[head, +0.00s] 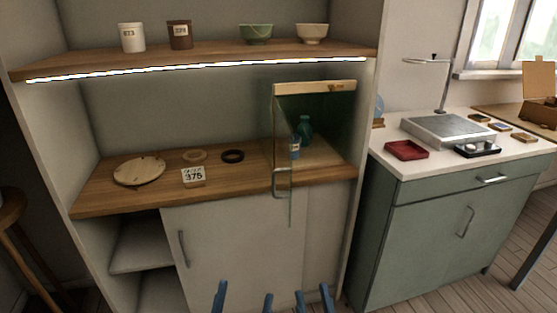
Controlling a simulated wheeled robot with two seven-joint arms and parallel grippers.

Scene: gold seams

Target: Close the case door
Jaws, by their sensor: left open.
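A glass case (315,87) with a wooden top stands at the right end of the wooden counter. Its clear glass door (284,212) stands open, swung out toward me at the case's left side and reaching past the counter's front edge. A metal handle (274,184) is on the door. My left gripper (243,298) is open and empty at the bottom edge, below and left of the door. My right gripper (312,296) is open and empty, below and right of it.
A round wooden disc (139,171), a number card (193,177) and two rings (232,156) lie on the counter. A cabinet door (235,250) is below. A green cabinet (440,225) with a red tray (405,150) stands at right.

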